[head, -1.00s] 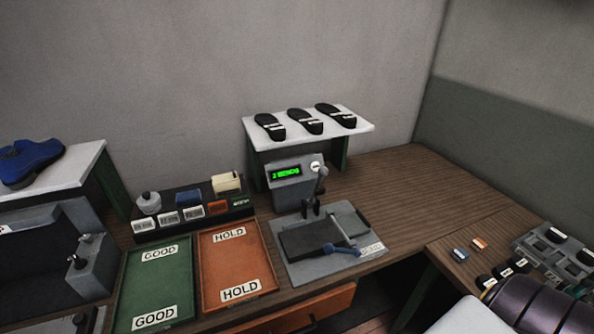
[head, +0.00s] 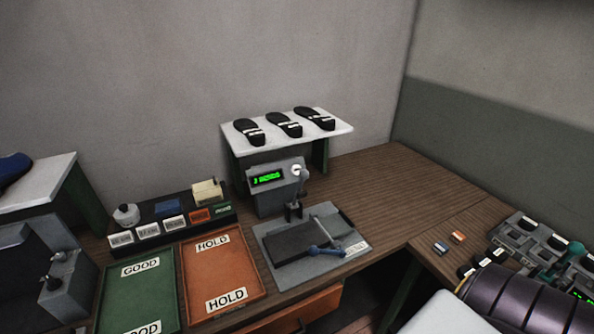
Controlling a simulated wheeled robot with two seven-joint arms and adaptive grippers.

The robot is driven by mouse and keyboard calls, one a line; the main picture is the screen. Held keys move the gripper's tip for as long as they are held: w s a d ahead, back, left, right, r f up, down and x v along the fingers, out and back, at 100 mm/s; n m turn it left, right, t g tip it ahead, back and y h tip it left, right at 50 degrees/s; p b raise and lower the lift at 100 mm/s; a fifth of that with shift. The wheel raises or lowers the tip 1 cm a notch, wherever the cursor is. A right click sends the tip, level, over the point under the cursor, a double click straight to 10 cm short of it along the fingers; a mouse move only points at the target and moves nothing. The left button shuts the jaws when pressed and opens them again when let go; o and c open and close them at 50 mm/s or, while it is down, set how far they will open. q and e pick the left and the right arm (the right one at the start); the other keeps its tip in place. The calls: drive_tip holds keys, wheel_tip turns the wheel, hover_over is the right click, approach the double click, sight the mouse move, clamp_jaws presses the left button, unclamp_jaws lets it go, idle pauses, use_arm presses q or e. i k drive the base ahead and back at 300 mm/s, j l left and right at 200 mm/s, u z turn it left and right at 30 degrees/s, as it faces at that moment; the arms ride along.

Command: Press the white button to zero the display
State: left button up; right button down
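The white button (head: 296,170) sits at the upper right of the grey display box, beside the lit green display (head: 267,178). The display shows a short line of text that starts with a digit and is too blurred to read surely. The box stands behind the press (head: 310,236), which has an upright post, a dark plate and a blue-ended lever. Nothing touches the button. Neither of my grippers is in the head view.
A green GOOD tray (head: 112,298) and an orange HOLD tray (head: 254,272) lie left of the press. A rack (head: 150,243) with labelled blocks stands behind them. A white shelf (head: 240,143) holds several black soles. Two small blocks (head: 440,248) lie right, near a grey panel (head: 516,240).

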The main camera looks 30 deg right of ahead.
sight(296, 169)
drive_tip(key=i+l+z, duration=0.1)
drive_tip(key=l+z, duration=0.35)
drive_tip(key=i+l+z, duration=0.2)
drive_tip(key=z, duration=0.2)
drive_tip(key=l, duration=0.1)
